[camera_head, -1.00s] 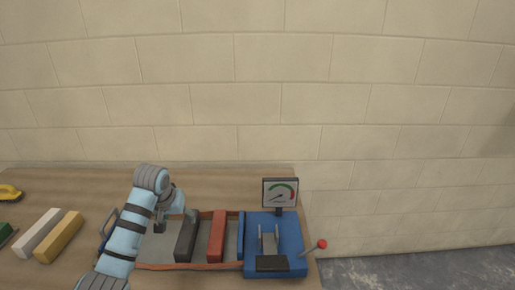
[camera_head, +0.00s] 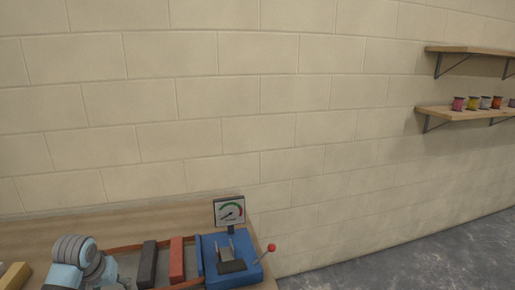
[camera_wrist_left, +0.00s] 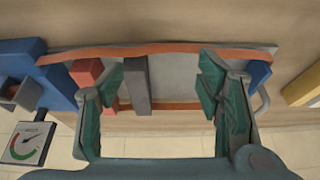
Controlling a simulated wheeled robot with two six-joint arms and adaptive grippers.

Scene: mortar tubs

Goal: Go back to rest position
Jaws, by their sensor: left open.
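My left gripper (camera_wrist_left: 163,95) is open in the left wrist view, with nothing between its green-padded fingers. It is over the orange-railed tray (camera_wrist_left: 180,49). A dark grey bar (camera_wrist_left: 135,85) and a red bar (camera_wrist_left: 86,71) lie across the tray on one side of the gripper. In the head view my left arm enters at the bottom left, and its fingers cannot be made out. The dark bar (camera_head: 148,264) and red bar (camera_head: 176,260) show there to the right of the arm. My right gripper is not in view.
A blue press (camera_head: 213,250) with a gauge (camera_head: 229,211) and red-knobbed lever (camera_head: 271,247) stands at the tray's right end. A yellow block (camera_head: 15,276) lies at far left. Wall shelves (camera_head: 470,113) with several spools are at right. Grey floor (camera_head: 400,262) is clear.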

